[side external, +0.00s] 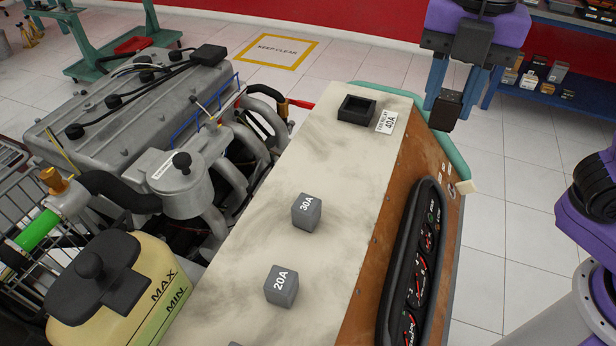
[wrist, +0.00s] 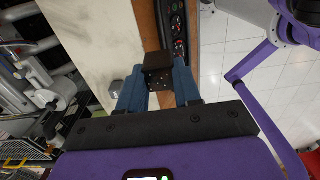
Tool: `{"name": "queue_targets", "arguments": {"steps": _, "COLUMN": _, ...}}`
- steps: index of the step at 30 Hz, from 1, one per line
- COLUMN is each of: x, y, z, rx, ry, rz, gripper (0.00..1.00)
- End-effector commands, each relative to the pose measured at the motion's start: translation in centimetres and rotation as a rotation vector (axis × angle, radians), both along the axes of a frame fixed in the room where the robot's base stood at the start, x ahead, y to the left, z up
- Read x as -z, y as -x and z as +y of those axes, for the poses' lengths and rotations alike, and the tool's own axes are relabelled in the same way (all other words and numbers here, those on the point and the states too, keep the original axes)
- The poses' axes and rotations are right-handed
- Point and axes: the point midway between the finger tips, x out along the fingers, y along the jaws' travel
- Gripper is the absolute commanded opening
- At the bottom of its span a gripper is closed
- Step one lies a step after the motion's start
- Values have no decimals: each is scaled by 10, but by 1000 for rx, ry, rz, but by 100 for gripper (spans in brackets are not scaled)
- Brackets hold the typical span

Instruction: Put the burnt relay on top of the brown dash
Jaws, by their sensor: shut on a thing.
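My gripper (side external: 447,95) hangs at the upper right in the side external view. It is shut on the burnt relay (side external: 445,111), a small dark, blackened block held in the air off the right side of the dash's upper end. In the wrist view, the relay (wrist: 158,68) sits between the blue fingers (wrist: 158,90), with the dash behind it. The brown dash (side external: 425,150) is a rust-brown sloping panel with a black gauge strip and a cream, stained top. Its brown face also shows in the wrist view (wrist: 146,25).
On the cream top (side external: 260,225) stand a 30A relay (side external: 306,212), a 20A relay (side external: 282,286) and an empty black socket (side external: 357,110) beside a 40A label (side external: 386,121). The engine (side external: 140,110) fills the left. A blue shelf (side external: 560,100) stands at the upper right.

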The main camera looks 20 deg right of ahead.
Motion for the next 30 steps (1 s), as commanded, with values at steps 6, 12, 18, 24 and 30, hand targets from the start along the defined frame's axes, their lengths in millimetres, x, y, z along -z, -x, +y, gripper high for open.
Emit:
{"name": "queue_targets", "arguments": {"steps": 6, "x": 16, "y": -25, "z": 24, "rx": 0, "ry": 4, "rz": 3, "gripper": 3}}
{"name": "queue_targets", "arguments": {"steps": 12, "x": 33, "y": -55, "z": 48, "rx": -1, "ry": 2, "rz": 2, "gripper": 3}}
{"name": "queue_targets", "arguments": {"steps": 18, "x": 62, "y": -79, "z": 68, "rx": -1, "ry": 4, "rz": 4, "gripper": 3}}
{"name": "queue_targets", "arguments": {"steps": 24, "x": 85, "y": -95, "z": 80, "rx": -1, "ry": 1, "rz": 1, "gripper": 3}}
{"name": "queue_targets", "arguments": {"steps": 30, "x": 95, "y": -102, "z": 86, "rx": -1, "ry": 1, "rz": 1, "gripper": 3}}
